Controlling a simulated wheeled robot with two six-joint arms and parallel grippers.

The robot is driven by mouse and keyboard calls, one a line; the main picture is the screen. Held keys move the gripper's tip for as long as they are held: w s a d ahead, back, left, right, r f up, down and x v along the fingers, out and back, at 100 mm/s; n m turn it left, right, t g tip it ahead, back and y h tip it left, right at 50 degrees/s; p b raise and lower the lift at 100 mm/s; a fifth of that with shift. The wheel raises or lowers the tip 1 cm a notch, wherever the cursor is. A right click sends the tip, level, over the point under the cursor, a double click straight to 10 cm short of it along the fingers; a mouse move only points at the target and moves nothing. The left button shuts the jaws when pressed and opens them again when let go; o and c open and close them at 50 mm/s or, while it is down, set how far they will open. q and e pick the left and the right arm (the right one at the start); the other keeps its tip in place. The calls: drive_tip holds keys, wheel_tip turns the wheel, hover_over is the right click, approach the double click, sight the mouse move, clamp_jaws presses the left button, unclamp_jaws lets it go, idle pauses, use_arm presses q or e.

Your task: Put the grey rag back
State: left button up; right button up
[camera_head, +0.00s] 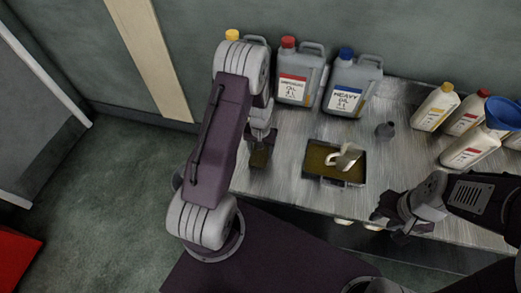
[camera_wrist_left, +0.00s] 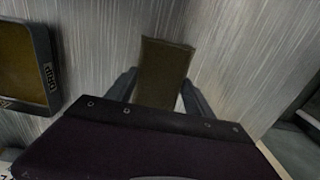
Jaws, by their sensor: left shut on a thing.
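My left gripper (camera_head: 262,150) is shut on a flat, rectangular, olive-brown piece, which I take to be the rag (camera_wrist_left: 163,72). It looks brownish rather than grey. The piece stands up between the two fingers in the left wrist view, where the gripper (camera_wrist_left: 158,92) also shows. In the head view the rag (camera_head: 260,158) is over the left part of the metal bench, left of the drip tray. My right gripper (camera_head: 386,216) is at the bench's front edge, right of the tray. Its fingers are too dark to tell whether they are open.
A dark drip tray (camera_head: 363,176) with brownish liquid and a cream-coloured object (camera_head: 347,156) stands mid-bench. Grey jugs (camera_head: 300,75) line the back. Pale bottles (camera_head: 437,107) and a blue funnel (camera_head: 503,113) stand at the right.

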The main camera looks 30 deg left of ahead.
sight(260, 152)
use_arm(q)
drive_tip(key=shift+f, duration=0.1)
drive_tip(key=o, duration=1.2)
wheel_tip(260, 152, up, 12)
drive_tip(key=s+d+r, duration=0.1)
drive_tip(key=s+d, duration=0.1)
drive_tip(key=s, duration=0.2)
drive_tip(key=s+d+r+m, duration=0.1)
drive_tip(key=s+d+r, duration=0.1)
drive_tip(key=s+d, duration=0.1)
drive_tip(key=s+d+r+m+t, duration=0.1)
drive_tip(key=s+d, duration=0.1)
drive_tip(key=s, duration=0.3)
drive_tip(key=shift+s+d+r, duration=0.25)
drive_tip(key=shift+s, duration=0.1)
